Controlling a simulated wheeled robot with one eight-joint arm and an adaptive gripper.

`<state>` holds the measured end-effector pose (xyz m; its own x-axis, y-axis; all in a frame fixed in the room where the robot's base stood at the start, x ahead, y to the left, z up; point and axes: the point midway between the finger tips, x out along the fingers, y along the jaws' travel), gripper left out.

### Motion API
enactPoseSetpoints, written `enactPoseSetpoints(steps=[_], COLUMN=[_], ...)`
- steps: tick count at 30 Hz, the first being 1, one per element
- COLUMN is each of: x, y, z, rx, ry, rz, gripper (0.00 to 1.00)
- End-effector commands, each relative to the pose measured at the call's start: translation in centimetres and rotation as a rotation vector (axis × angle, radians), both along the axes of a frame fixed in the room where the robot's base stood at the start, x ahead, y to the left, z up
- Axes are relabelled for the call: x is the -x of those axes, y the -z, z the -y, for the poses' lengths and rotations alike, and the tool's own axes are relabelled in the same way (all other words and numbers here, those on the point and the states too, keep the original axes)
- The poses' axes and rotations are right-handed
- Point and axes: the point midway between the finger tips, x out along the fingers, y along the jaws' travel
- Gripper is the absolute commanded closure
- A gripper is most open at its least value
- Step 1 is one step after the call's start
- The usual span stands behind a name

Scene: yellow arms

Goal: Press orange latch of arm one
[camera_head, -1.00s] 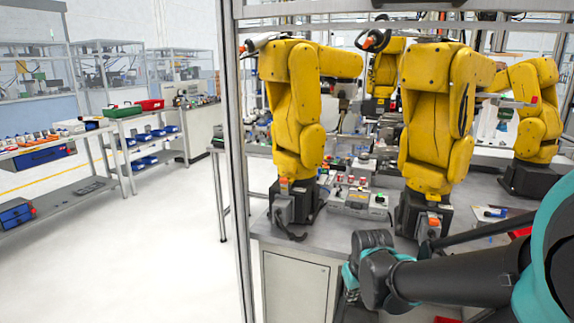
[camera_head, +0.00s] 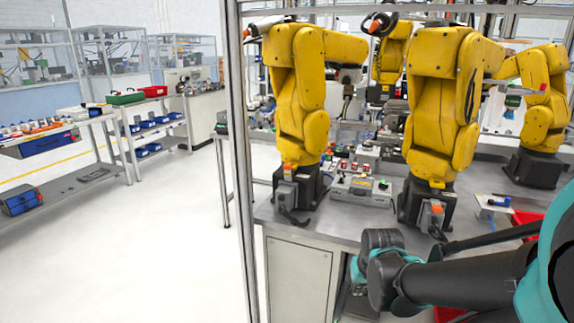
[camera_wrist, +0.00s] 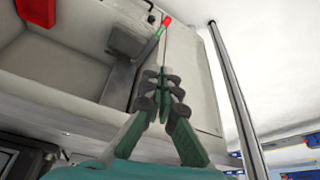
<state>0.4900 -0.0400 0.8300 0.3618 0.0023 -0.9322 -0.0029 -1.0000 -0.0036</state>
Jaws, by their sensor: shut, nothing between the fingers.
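Two yellow arms stand in front on the grey bench in the head view: a left one (camera_head: 300,95) and a middle one (camera_head: 440,100). A small orange latch (camera_head: 287,170) shows at the base of the left arm, and another orange latch (camera_head: 436,207) at the base of the middle arm. I cannot tell which is arm one. My gripper (camera_wrist: 163,75) is shut and empty in the wrist view, its fingers together before a pale surface. My dark arm crosses the lower right of the head view, in front of the bench edge; the fingertips cannot be made out there.
The grey bench (camera_head: 330,228) has a white cabinet (camera_head: 298,285) below. A metal frame post (camera_head: 243,180) stands at its left. More yellow arms (camera_head: 545,100) stand behind. A red tray (camera_head: 527,219) lies at right. In the wrist view a red-tipped thin piece (camera_wrist: 166,21) lies beyond my fingers.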

Motion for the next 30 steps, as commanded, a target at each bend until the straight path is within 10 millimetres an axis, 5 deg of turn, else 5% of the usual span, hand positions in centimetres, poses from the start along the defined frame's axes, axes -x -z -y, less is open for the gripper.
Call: enactPoseSetpoints(steps=[5,11,21,30], x=[-2.8,-10.4,-22.1,-27.0], y=[-2.0,-8.4,-21.9,-32.0], z=[-0.5,-2.9,-11.4,-19.2], rx=[0.004,0.021,0.042,0.036], ry=[0.017,0.082,0.219,0.319], rz=[-0.002,0.0,0.048,0.117], gripper=[1.0,1.0,1.0,1.0])
